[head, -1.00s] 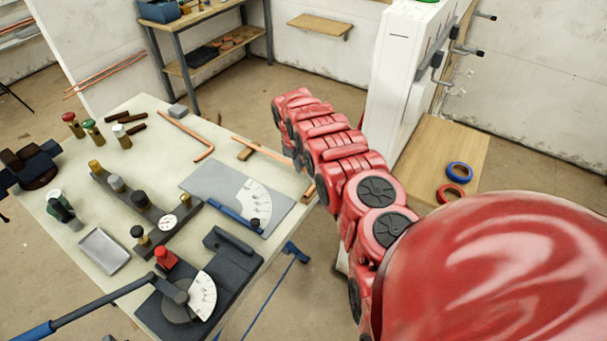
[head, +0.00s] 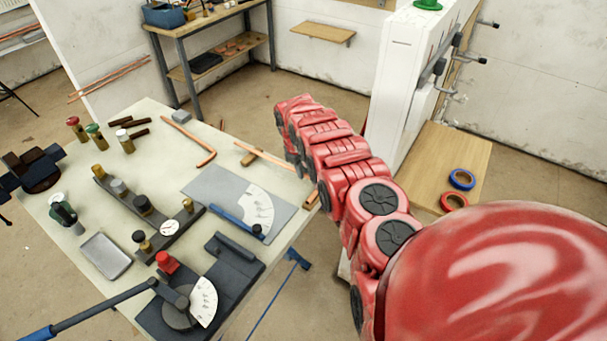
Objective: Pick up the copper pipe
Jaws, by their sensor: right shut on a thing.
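A straight copper pipe (head: 266,156) lies along the far right side of the workbench, its left part over a small wooden block (head: 249,158). My red right arm comes in from the lower right and covers the rest of the pipe. My right gripper (head: 299,169) is at the pipe beneath the arm's far end, mostly hidden, and shut on it. I see no clear gap between the pipe and its block. My left gripper is not in view.
The workbench (head: 150,110) holds a bent copper pipe (head: 203,150), a grey plate (head: 215,184) with a dial, a blue-handled bender (head: 190,300) and several fittings. Shelves (head: 205,70) stand behind.

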